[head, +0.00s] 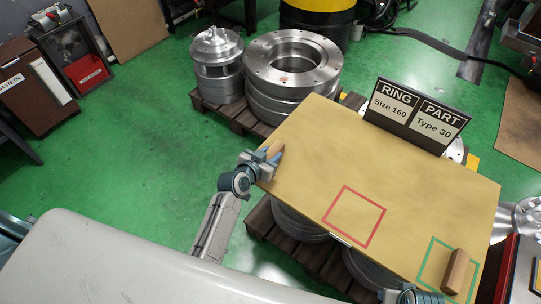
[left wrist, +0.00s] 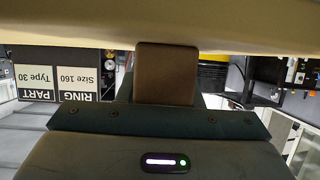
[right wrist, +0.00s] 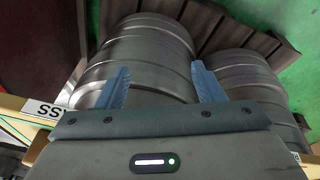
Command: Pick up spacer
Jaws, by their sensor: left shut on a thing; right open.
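A brown block-shaped spacer (head: 274,149) is between the fingers of my left gripper (head: 272,156), at the left corner of the tan tabletop (head: 300,150). In the left wrist view my left gripper is shut on this spacer (left wrist: 165,73), close to the tabletop. A second brown block-shaped spacer (head: 455,270) stands inside the green outlined square (head: 432,258) at the lower right. My right gripper shows only in part at the bottom edge of the head view. In the right wrist view its fingers (right wrist: 160,88) are open and empty, with metal cylinders behind them.
A red outlined square (head: 354,216) is empty. A black sign (head: 416,115) reading RING Size 160 and PART Type 30 stands at the table's back edge. Large metal rings (head: 292,65) stand on pallets behind and below the table. The table's middle is clear.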

